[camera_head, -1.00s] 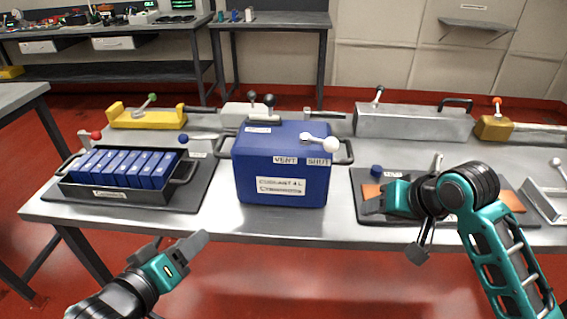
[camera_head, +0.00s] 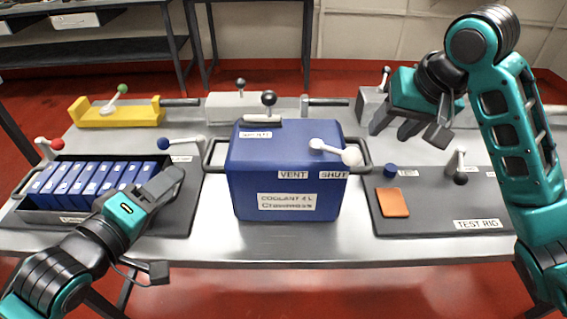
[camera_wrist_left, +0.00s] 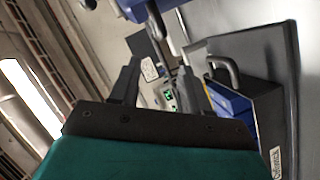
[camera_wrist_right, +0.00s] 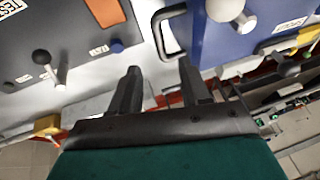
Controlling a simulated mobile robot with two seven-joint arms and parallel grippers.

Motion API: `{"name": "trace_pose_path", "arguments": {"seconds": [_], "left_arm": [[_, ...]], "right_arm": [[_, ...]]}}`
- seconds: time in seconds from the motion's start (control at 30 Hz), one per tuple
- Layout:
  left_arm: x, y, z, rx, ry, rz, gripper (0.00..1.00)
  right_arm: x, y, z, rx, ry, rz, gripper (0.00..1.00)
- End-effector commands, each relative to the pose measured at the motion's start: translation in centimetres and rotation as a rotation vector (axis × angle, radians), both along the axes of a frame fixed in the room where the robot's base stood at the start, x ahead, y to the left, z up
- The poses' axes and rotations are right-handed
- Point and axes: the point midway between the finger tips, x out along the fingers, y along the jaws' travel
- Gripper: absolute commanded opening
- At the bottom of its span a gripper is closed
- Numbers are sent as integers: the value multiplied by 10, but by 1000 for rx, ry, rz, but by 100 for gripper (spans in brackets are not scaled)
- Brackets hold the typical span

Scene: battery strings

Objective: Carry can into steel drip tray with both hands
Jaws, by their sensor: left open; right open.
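The blue coolant can (camera_head: 250,187) stands upright on the steel table, with a dark loop handle on each side and a white-knobbed lever on its front. It also shows in the right wrist view (camera_wrist_right: 225,45). My left gripper (camera_head: 165,182) is open and empty, left of the can over the battery tray's right end. My right gripper (camera_head: 408,132) is open and empty, raised to the right of and behind the can's right handle (camera_head: 362,168). Neither gripper touches the can. I cannot tell which thing is the steel drip tray; a grey metal box (camera_head: 372,106) at the back right is partly hidden by my right gripper.
A black tray (camera_head: 40,214) of blue batteries sits at left on a dark mat. A test-rig mat (camera_head: 430,222) with an orange pad (camera_head: 393,202) lies at right. A yellow fixture (camera_head: 115,114) and a grey block (camera_head: 225,104) stand behind. The front table strip is clear.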

Motion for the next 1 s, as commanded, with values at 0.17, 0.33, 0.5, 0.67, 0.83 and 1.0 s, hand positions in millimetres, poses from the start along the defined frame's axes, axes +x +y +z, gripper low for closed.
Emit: {"name": "trace_pose_path", "arguments": {"seconds": [0.17, 0.33, 0.5, 0.67, 0.83, 1.0], "left_arm": [[0, 0, 0, 1, 0, 0, 46], [8, -2, -2, 1, -1, 1, 46], [29, -11, -6, -1, -3, 1, 46], [54, -21, -11, 0, -3, 0, 46], [82, -32, -18, 0, -2, 1, 46], [104, -40, -24, 1, -1, 1, 46]], "right_arm": [[0, 0, 0, 0, 0, 0, 46], [3, 1, -8, 0, 1, -1, 46], [11, 5, -29, -1, 3, 0, 46], [22, 9, -54, -1, 4, 0, 46], [34, 15, -81, 1, 4, 0, 46], [44, 19, -103, 1, 3, 0, 46]]}}
